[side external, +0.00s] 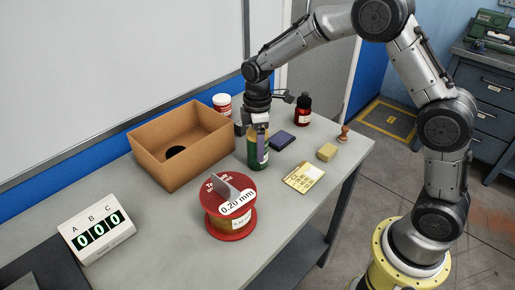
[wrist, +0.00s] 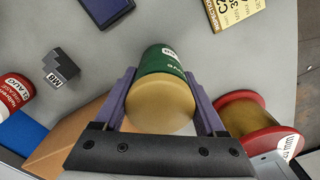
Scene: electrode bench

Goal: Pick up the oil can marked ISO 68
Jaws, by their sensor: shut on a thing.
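A green can (side external: 254,154) with a tan end stands upright at the middle of the bench, right of the cardboard box. It also shows in the wrist view (wrist: 160,100), its tan end facing the camera and a small pale label on its green side. The label is too small to read as ISO 68. My gripper (side external: 262,150) is shut on the can from above, with one purple finger on each side, as the wrist view (wrist: 163,100) shows. I cannot tell whether the can's base touches the bench.
The cardboard box (side external: 198,157) is close left. The red wire spool (side external: 230,226) stands in front.

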